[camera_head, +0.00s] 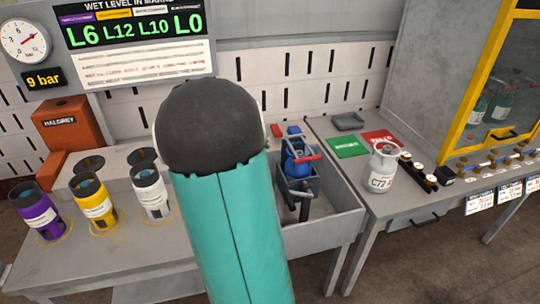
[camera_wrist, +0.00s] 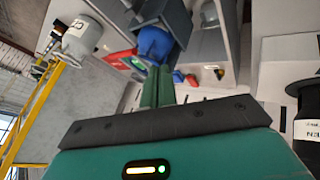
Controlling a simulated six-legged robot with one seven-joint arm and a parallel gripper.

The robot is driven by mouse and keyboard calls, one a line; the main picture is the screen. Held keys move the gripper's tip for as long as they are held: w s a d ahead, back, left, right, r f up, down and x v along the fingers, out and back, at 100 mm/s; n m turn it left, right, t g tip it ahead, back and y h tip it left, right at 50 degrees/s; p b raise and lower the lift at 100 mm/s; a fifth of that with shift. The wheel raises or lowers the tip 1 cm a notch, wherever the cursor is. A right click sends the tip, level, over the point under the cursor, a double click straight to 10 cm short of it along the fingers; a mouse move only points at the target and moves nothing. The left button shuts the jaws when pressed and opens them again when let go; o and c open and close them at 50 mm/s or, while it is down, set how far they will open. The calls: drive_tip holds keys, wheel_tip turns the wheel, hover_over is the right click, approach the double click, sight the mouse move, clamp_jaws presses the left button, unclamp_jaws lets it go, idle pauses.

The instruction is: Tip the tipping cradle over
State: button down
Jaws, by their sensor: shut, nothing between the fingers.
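The tipping cradle (camera_head: 299,184) is a grey frame standing in a grey sink-like basin (camera_head: 343,226), right of my arm in the head view. A blue cylinder (camera_head: 293,164) sits in it and looks roughly upright, with a red bar at its side. In the wrist view the blue cylinder (camera_wrist: 154,42) and the grey cradle (camera_wrist: 177,20) show just beyond my fingertips. My gripper (camera_wrist: 157,70) has its green fingers shut with nothing between them. The tips look close to the cylinder; I cannot tell whether they touch. My arm hides the gripper in the head view.
Purple (camera_head: 39,213), yellow (camera_head: 95,203) and white (camera_head: 151,193) cylinders stand on the left bench. A grey canister marked C7 (camera_head: 382,170) stands on the right bench, near green and red mats. A yellow-framed cabinet (camera_head: 465,75) is at the far right.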

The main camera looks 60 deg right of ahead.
drive_tip(key=s+d+f, duration=0.4)
drive_tip(key=d+f, duration=0.2)
drive_tip(key=d, duration=0.1)
drive_tip(key=shift+s+d+f, duration=0.2)
drive_tip(key=shift+d+f, duration=0.05)
drive_tip(key=shift+d, duration=0.05)
drive_tip(key=shift+s+d+r, duration=0.1)
drive_tip(key=shift+s+r, duration=0.05)
drive_tip(key=shift+s, duration=0.05)
drive_tip(key=shift+s+d+r, duration=0.1)
drive_tip(key=shift+d+r, duration=0.05)
idle(0.3)
